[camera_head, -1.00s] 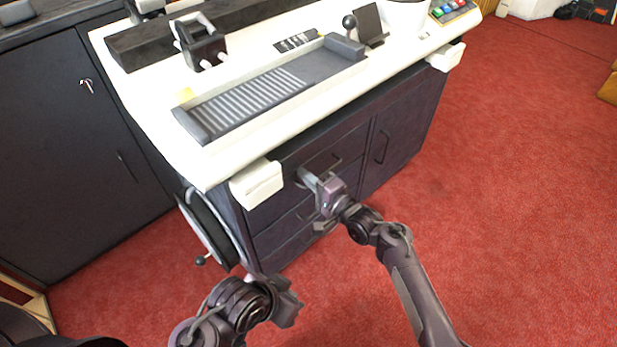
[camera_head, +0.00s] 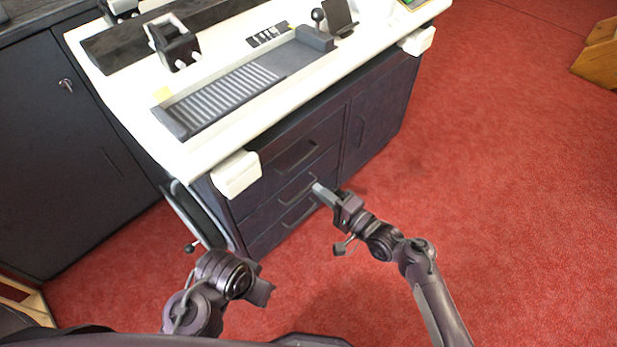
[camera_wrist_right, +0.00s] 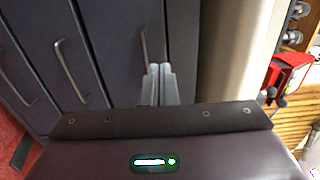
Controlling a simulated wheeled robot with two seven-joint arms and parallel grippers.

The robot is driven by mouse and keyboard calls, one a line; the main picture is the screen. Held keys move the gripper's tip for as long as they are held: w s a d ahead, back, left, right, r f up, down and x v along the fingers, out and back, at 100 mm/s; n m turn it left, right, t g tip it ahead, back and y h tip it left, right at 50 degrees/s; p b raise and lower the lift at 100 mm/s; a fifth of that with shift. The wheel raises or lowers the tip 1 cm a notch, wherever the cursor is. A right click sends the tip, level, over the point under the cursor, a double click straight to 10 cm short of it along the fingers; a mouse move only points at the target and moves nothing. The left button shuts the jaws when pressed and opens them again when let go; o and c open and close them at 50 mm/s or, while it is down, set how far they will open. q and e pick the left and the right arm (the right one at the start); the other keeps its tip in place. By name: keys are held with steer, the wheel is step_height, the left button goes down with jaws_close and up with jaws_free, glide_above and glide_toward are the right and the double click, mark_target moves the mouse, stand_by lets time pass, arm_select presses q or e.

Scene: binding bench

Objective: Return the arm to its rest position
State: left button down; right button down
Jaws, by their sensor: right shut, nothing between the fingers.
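My right gripper (camera_head: 318,188) is in front of the drawers of the binding bench (camera_head: 290,190) in the head view. In the right wrist view its two fingers (camera_wrist_right: 160,80) lie together, shut and empty, with a drawer front and handle beyond them. In the head view the fingertips appear close to the middle drawer's handle; I cannot tell whether they touch it. My left arm (camera_head: 222,285) shows at the bottom, left of centre, but its gripper fingers cannot be made out.
The drawers look closed. The white bench top (camera_head: 200,140) holds a grey ribbed bed (camera_head: 225,95) and a black device (camera_head: 175,45). A white block (camera_head: 236,174) juts from the bench's near corner. A dark cabinet (camera_head: 65,150) stands left.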

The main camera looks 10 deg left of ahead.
arm_select(q)
steer(key=shift+a, duration=0.2)
arm_select(e)
steer(key=shift+s+d, duration=0.3)
steer(key=shift+d, duration=0.05)
steer(key=shift+f, duration=0.1)
